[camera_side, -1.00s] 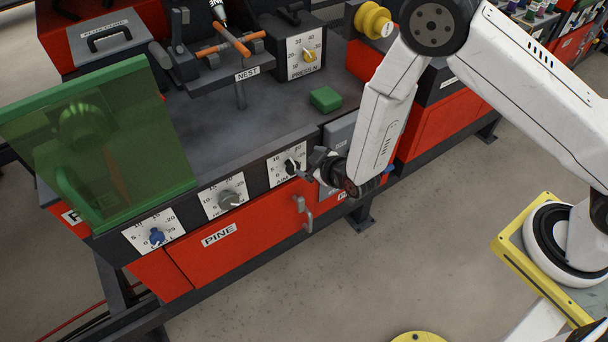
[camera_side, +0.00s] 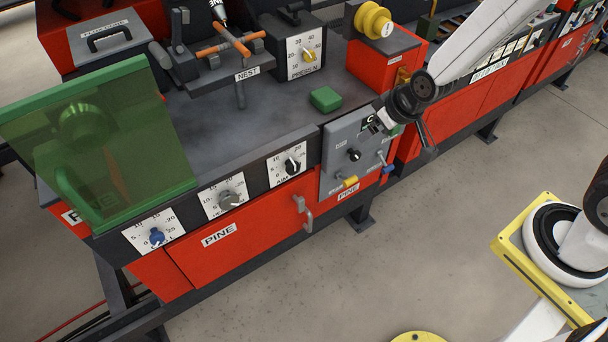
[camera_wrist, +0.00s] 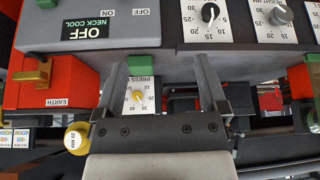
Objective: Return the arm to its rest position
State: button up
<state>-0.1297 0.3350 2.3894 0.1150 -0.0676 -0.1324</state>
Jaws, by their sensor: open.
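My gripper (camera_side: 380,122) is in front of the grey switch panel (camera_side: 340,160) at the right end of the PINE bench in the side view. In the wrist view, my gripper (camera_wrist: 161,75) shows two dark fingers spread wide apart with nothing held between them. The yellow-pointer PRESS dial (camera_wrist: 138,95) shows in the gap, farther off. My white arm reaches in from the upper right of the side view.
The PINE bench carries a row of dials (camera_side: 229,198), a green tinted screen (camera_side: 100,140), a green block (camera_side: 325,98) and the NEST fixture (camera_side: 240,75). A yellow spool (camera_side: 373,20) stands on a red box.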

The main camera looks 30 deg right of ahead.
jog(key=s+d+r+m+g, duration=0.1)
jog(key=s+d+r+g, duration=0.2)
jog(key=s, duration=0.6)
jog(key=shift+s+d+r+m+h, duration=0.3)
jog(key=shift+d+r, duration=0.3)
jog(key=shift+d, duration=0.3)
